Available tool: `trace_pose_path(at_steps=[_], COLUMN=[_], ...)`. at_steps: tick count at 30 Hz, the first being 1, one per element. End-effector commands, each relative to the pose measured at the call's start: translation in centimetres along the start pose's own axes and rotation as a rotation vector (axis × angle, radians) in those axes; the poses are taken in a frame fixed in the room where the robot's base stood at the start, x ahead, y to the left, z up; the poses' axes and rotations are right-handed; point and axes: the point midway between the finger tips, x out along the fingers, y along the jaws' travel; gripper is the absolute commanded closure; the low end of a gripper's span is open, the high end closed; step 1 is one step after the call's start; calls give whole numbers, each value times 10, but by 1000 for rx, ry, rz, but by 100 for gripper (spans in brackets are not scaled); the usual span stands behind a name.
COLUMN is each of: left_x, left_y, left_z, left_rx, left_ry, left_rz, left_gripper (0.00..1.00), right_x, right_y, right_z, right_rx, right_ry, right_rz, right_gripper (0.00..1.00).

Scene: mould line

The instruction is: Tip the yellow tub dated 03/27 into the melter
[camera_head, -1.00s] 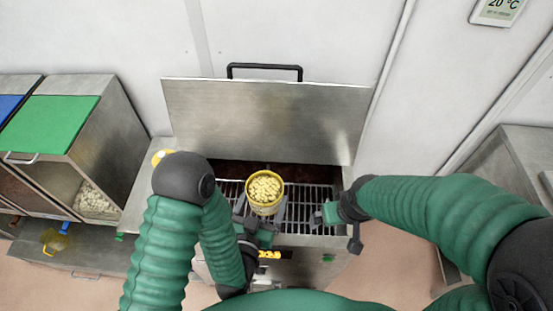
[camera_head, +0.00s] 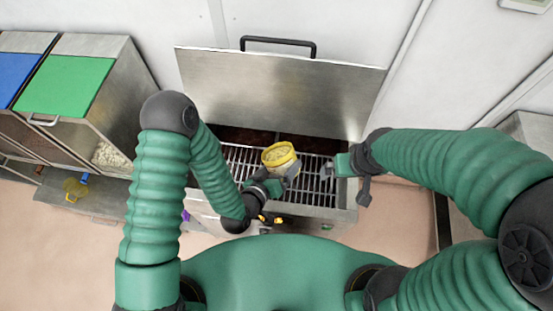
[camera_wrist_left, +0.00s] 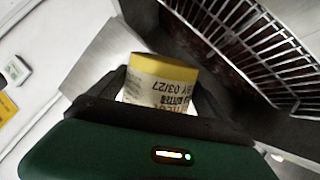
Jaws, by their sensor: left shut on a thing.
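The yellow-rimmed tub (camera_head: 281,157) is held over the melter's grate, tilted, with pale contents partly showing. In the left wrist view the tub (camera_wrist_left: 165,75) has a white label reading 03/27, seen upside down. My left gripper (camera_head: 277,178) is shut around the tub's sides; its dark fingers flank the tub in the wrist view. The melter (camera_head: 345,200) is a steel box with a barred grate across its opening and its lid (camera_head: 275,95) standing open behind. A dark reddish interior shows past the bars. My right gripper (camera_head: 327,172) is empty, its jaws apparently apart, at the grate's right side.
Steel bins with a green lid (camera_head: 65,85) and a blue lid (camera_head: 18,75) stand at the left. A yellow vessel (camera_head: 75,188) is on the low shelf below them. The raised lid and wall bound the space behind the melter.

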Motion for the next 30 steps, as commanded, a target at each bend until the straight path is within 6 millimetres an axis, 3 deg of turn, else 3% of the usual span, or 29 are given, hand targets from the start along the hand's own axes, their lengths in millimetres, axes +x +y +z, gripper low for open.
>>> trace_pose_path(at_steps=[1,8,12,21,30], left_x=[-3,-6,-2,8,13], left_y=[2,0,-9,-20,-28], left_z=[-8,-13,-19,-24,-36], left_rx=[-33,-219,-409,-762,-964], left_ry=[-15,-135,-254,-490,-629], left_rz=[4,31,56,111,139], left_gripper=[82,82,82,82,82], right_x=[-11,-34,-47,-50,-51], right_y=[0,0,0,0,0], right_z=[-2,-8,-11,-12,-12], right_rx=[0,0,0,0,0], right_ry=[0,0,0,0,0], right_rz=[0,0,0,0,0], right_gripper=[0,0,0,0,0])
